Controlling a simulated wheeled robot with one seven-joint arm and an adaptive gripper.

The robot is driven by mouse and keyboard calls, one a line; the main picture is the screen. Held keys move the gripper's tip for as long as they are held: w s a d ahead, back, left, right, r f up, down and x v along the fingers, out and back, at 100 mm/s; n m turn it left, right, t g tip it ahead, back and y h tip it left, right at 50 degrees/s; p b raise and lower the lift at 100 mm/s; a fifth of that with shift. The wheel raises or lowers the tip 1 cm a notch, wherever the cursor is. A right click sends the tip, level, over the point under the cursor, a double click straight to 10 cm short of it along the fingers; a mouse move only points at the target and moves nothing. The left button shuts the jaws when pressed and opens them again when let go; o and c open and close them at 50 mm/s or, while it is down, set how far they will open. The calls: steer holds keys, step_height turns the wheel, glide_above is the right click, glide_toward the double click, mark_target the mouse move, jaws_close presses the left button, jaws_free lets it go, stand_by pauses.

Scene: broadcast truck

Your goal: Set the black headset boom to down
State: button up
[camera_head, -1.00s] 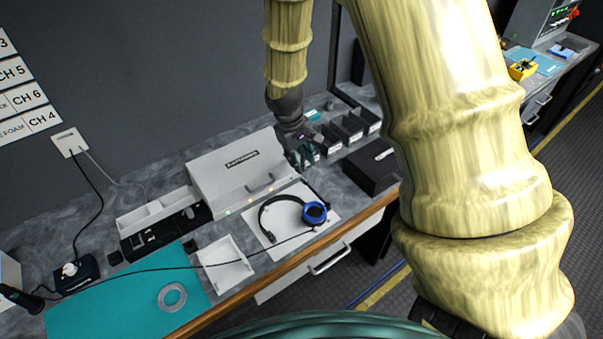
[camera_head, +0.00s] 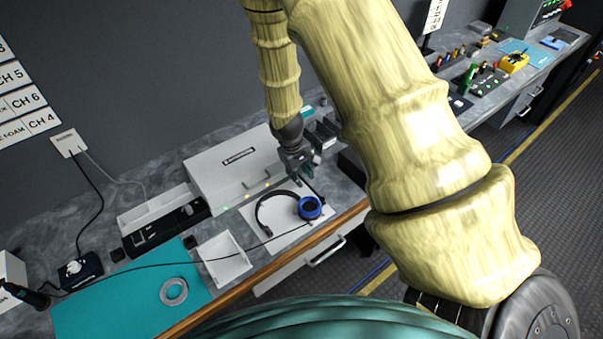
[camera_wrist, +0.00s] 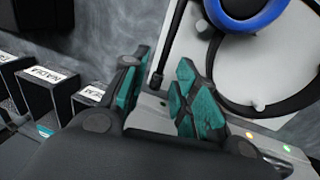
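The headset lies on a white sheet on the bench. It has a black headband (camera_head: 258,212) and a blue-ringed ear cup (camera_head: 309,208). The wrist view shows the blue ring (camera_wrist: 250,20) at the top and the black headband (camera_wrist: 262,112) curving at right. A thin dark rod with a thicker tip, apparently the boom (camera_wrist: 168,45), runs down from the top edge toward the gap between my fingers. My gripper (camera_head: 303,178) is just behind the headset, near the ear cup. In the wrist view its teal-padded fingers (camera_wrist: 160,98) are apart, with nothing clearly held. Contact with the boom cannot be told.
A white sloped console (camera_head: 225,180) stands behind the headset. A white tray (camera_head: 224,262) and teal mat (camera_head: 130,300) lie to the left. Black labelled boxes (camera_wrist: 40,88) stand beside my gripper. A black cable (camera_head: 170,267) crosses the bench from the headset.

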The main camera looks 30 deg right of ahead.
steer(key=shift+d+f, duration=0.1)
steer(key=shift+f, duration=0.4)
jaws_close()
